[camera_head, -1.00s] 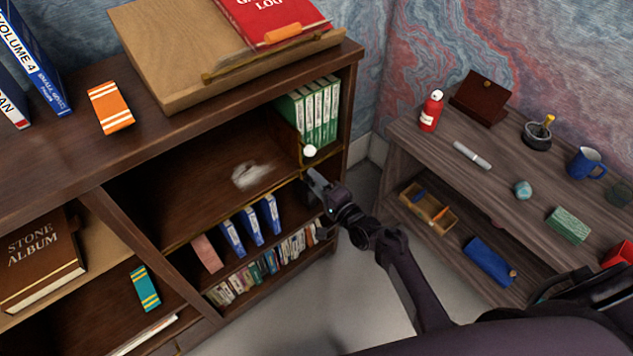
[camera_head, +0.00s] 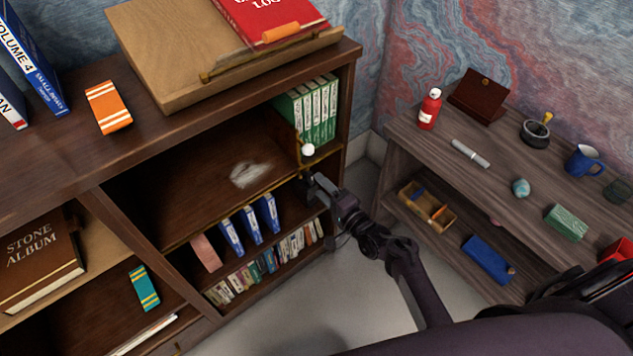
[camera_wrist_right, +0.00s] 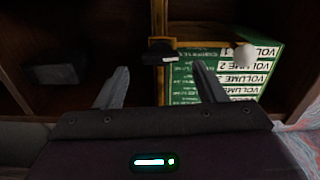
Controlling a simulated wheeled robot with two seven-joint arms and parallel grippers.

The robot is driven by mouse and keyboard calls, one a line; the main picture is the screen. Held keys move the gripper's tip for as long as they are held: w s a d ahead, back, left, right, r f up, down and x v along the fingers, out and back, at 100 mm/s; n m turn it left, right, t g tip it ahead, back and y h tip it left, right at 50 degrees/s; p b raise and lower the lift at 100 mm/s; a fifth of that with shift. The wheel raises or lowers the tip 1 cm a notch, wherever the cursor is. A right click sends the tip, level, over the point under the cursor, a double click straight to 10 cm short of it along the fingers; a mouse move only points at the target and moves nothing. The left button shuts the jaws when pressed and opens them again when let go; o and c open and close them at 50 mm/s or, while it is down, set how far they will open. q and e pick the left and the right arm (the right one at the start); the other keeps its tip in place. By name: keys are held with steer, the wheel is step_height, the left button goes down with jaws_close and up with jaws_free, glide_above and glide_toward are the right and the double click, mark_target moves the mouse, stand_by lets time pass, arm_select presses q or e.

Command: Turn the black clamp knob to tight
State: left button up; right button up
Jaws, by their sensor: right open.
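A small black clamp knob (camera_wrist_right: 160,52) shows in the right wrist view on a brass-coloured bracket (camera_wrist_right: 162,90) in front of green volumes. My right gripper (camera_wrist_right: 161,72) is open and empty. Its two fingers stand apart on either side of the knob in that picture, with the knob apparently beyond the tips. In the head view my right gripper (camera_head: 310,179) is at the right end of the bookcase's middle shelf, just below the bracket. The knob is too small and dark there to make out clearly. My left gripper is not in view.
A round white knob (camera_head: 308,150) sits beside the green volumes (camera_head: 318,110). Blue books (camera_head: 250,225) stand on the shelf below, left of my gripper. A side desk (camera_head: 430,150) with several small items is on the right. Bare floor (camera_head: 290,310) lies between.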

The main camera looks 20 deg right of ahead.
steer(key=v, duration=0.4)
steer(key=shift+s, duration=0.1)
stand_by(0.3)
steer(key=s+a+f+n+g+h, duration=0.1)
steer(key=s+f+n+g, duration=0.2)
steer(key=s+f, duration=0.45)
steer(key=s+a+f+n+g+h, duration=0.1)
steer(key=s+f+n+g, duration=0.2)
steer(key=f, duration=0.7)
steer(key=s+a+f+n+g+h, duration=0.1)
steer(key=s+f+n+g, duration=0.15)
steer(key=s+f, duration=0.45)
steer(key=s+d+f+n+g+h, duration=0.1)
steer(key=s+f, duration=0.3)
steer(key=s, duration=0.4)
steer(key=s+d+f+n+g+h, duration=0.1)
steer(key=s+f+n+g, duration=0.3)
steer(key=s, duration=0.4)
steer(key=s+d+f+n+g+h, duration=0.1)
steer(key=s+d+f+n+g, duration=0.1)
steer(key=s, duration=0.6)
step_height(320, 180, down, 3)
steer(key=shift+s+d+r, duration=0.15)
steer(key=shift+d+r, duration=0.05)
steer(key=shift+d, duration=0.45)
